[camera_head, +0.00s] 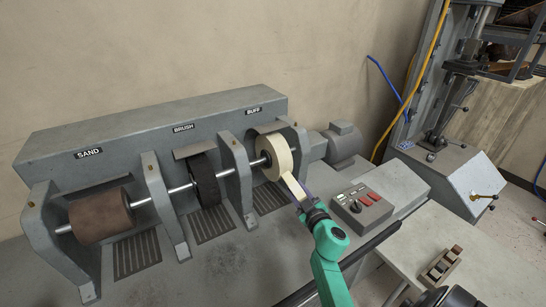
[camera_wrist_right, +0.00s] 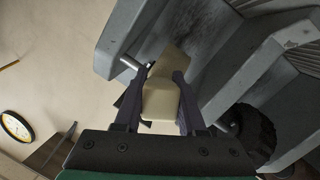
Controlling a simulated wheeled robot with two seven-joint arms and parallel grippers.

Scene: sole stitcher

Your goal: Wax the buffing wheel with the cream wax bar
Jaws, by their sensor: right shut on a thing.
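The cream buffing wheel (camera_head: 274,158) sits on the shaft under the BUFF label, at the right end of the grinder. My right gripper (camera_head: 304,197) is shut on the cream wax bar (camera_head: 293,186), just in front of the wheel at its lower right. The bar's far end meets the wheel's lower edge in the head view; I cannot tell whether they touch. In the right wrist view the bar (camera_wrist_right: 160,101) lies between the dark fingers (camera_wrist_right: 160,95), with the cream wheel (camera_wrist_right: 173,60) right behind it. My left gripper is not in view.
The brown sanding drum (camera_head: 100,216) and black brush wheel (camera_head: 203,180) share the shaft to the left. Grey brackets (camera_head: 236,178) flank the wheels. A control box (camera_head: 362,205) with red buttons is right of my gripper. A small block rack (camera_head: 439,266) lies at lower right.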

